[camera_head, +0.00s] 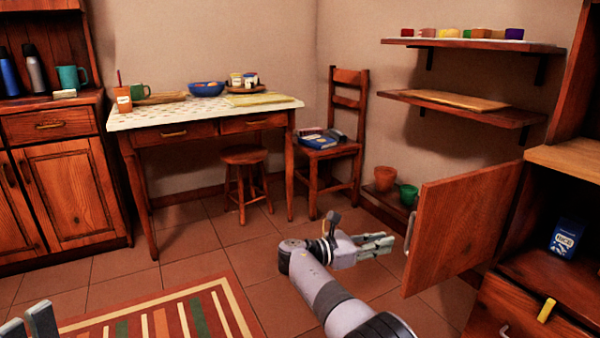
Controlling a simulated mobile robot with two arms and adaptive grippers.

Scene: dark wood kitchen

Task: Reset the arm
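My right arm reaches up from the bottom middle, and its gripper (376,245) points right, toward the open cabinet door (462,225). The fingers lie close beside the door's handle (411,232), with a small gap in the picture. I see nothing between the fingers, but at this angle I cannot tell how far apart they are. My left gripper (30,322) shows only in part at the bottom left corner, with two fingertips apart and nothing visible between them.
The door stands open from the cabinet at right, which holds a blue box (566,238). A table (200,115), stool (245,156) and chair (335,150) stand at the back. Pots (384,178) sit low by the wall. A striped rug (170,315) lies on open floor.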

